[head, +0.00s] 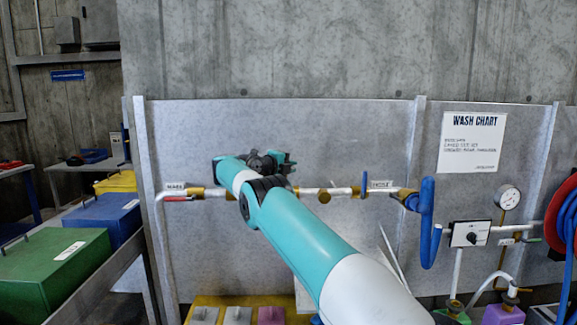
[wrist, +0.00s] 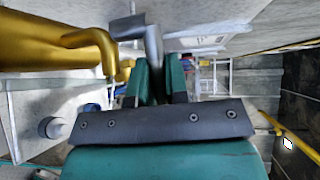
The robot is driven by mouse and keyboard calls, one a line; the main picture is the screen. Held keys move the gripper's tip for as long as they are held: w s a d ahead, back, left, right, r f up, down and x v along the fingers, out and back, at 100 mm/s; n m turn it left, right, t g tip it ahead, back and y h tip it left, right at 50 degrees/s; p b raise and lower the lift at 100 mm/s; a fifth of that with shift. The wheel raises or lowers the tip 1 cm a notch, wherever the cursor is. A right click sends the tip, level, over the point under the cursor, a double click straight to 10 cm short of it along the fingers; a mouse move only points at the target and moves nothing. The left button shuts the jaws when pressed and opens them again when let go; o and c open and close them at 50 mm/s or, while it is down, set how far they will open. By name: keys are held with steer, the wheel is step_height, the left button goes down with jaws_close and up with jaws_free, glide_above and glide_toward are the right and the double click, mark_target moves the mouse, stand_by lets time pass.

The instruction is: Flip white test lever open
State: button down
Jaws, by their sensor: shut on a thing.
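In the wrist view, a whitish-grey lever (wrist: 153,42) with a bent upper end runs down between the two green fingers of my gripper (wrist: 157,78). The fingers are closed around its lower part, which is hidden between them. A brass valve body (wrist: 45,45) fills the left of the wrist view beside the lever. In the head view my gripper (head: 283,163) is at the wall pipe, and my arm hides the lever and much of the valve there.
The white pipe (head: 312,191) with brass fittings runs along the grey panel. A red lever (head: 178,198) sits on the left, a blue lever (head: 364,186) and large blue handle (head: 427,220) on the right. Green (head: 52,262) and blue (head: 103,217) bins stand at left.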

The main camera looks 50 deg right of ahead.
steer(key=shift+s+d+f, duration=0.1)
steer(key=shift+s+d, duration=0.05)
steer(key=shift+s, duration=0.05)
steer(key=c, duration=1.1)
jaws_free()
steer(key=shift+d, duration=0.1)
steer(key=shift+c, duration=0.2)
steer(key=shift+w+a, duration=0.1)
steer(key=shift+a, duration=0.1)
